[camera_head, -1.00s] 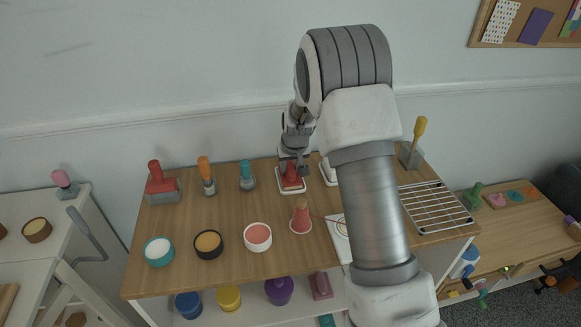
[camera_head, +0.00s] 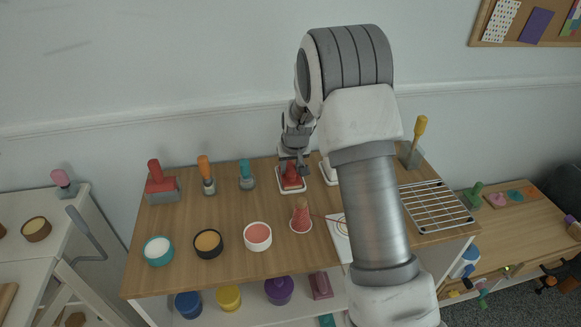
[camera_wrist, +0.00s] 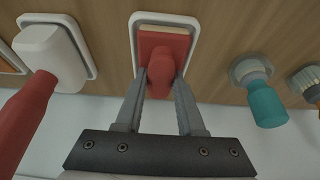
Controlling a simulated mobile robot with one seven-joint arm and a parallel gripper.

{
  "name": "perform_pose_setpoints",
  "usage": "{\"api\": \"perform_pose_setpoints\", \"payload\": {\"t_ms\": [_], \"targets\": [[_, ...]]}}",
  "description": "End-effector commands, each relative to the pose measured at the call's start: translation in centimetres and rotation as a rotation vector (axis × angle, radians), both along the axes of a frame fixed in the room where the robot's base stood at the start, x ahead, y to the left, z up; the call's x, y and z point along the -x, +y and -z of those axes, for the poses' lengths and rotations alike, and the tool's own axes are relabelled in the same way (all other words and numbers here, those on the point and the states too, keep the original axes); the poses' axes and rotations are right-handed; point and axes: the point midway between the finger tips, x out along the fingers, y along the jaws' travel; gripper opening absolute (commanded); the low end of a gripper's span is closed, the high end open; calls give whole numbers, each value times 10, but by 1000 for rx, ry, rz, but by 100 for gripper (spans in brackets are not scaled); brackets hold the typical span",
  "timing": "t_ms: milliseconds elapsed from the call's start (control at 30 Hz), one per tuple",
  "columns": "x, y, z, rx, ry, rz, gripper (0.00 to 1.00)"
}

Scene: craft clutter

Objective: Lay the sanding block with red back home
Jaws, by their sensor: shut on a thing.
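The sanding block with red back (camera_head: 291,180) sits in a white-rimmed tray (camera_head: 303,189) near the back edge of the wooden table. In the wrist view the red block (camera_wrist: 165,45) lies within the white tray rim (camera_wrist: 194,28), with a pale edge showing along its far side. My gripper (camera_head: 292,168) is over the block from behind. In the wrist view my gripper (camera_wrist: 161,82) has its two fingers on either side of the block's red knob, shut on it. The block's underside is hidden.
Beside it stands a white block in another white-rimmed tray (camera_wrist: 88,68), with a red handle near it. On the other side is a teal-handled tool (camera_wrist: 262,95). Bowls, including a pink-filled one (camera_head: 258,237), and a red cone (camera_head: 301,216) stand nearer the front. A wire rack (camera_head: 437,208) lies right.

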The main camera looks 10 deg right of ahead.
Motion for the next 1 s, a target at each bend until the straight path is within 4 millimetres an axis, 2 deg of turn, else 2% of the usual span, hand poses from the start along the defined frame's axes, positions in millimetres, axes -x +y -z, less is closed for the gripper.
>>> {"api": "perform_pose_setpoints", "payload": {"t_ms": [167, 200, 400, 767, 867, 1000], "targets": [[0, 0, 4, 0, -1, 0, 0], [0, 0, 4, 0, -1, 0, 40], [0, 0, 4, 0, 0, 0, 73], [2, 0, -1, 0, 0, 0, 73], [5, 0, -13, 0, -2, -1, 73], [16, 0, -40, 0, -4, -1, 73]]}}
